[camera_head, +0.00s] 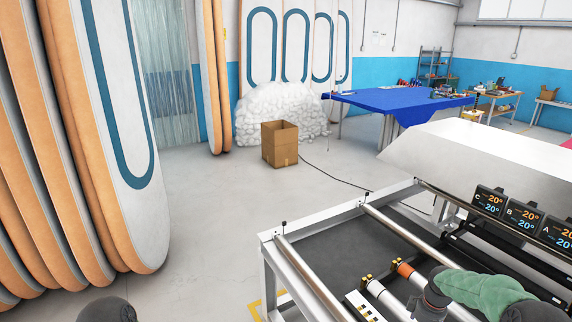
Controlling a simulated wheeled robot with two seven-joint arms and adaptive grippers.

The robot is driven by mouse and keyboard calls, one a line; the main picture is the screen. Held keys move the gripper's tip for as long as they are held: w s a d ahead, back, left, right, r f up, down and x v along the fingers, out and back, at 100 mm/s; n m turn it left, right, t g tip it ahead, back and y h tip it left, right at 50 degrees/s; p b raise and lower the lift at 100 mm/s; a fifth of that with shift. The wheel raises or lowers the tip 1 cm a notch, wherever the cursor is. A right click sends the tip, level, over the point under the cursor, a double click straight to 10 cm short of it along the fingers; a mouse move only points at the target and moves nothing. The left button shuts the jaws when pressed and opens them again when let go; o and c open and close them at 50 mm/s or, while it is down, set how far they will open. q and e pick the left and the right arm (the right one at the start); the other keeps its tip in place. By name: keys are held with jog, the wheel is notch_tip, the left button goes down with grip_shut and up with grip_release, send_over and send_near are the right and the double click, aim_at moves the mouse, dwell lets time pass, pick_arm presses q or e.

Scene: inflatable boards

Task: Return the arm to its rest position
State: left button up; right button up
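A dark rounded part of my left arm shows at the bottom left edge, over the floor. My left gripper is out of view. My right arm, with a green cover and dark grey joints, comes in at the bottom right over the machine frame (322,288). The dark end of that arm (432,302) is beside the white and orange cylinders (408,272). I cannot make out its fingers or whether it holds anything.
Tall white and orange boards (125,130) stand on the left. A cardboard box (280,146) sits on the floor before a white heap (280,108). A blue-covered table (390,101) is behind. Temperature displays (523,217) are at right. The floor at centre left is clear.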

jog(key=shift+m+y, duration=0.7)
jog(key=shift+y, duration=0.2)
jog(key=s+a+f+b, duration=0.1)
jog(key=a+f, duration=0.3)
jog(key=s+a+f+b, duration=0.1)
jog(key=a+f, duration=0.3)
jog(key=s+a+f+b, duration=0.1)
jog(key=a+f, duration=0.3)
jog(key=shift+a+f, duration=0.3)
jog(key=s+a+f+m+y+b, duration=0.1)
jog(key=s+a+f+m+b, duration=0.2)
jog(key=s+a+f, duration=0.4)
jog(key=s+a+f+m+b, duration=0.3)
jog(key=s+a+f, duration=0.5)
jog(key=s+a, duration=0.5)
jog(key=shift+s+a+y, duration=0.2)
jog(key=shift+s+y, duration=0.2)
jog(key=shift+s, duration=0.5)
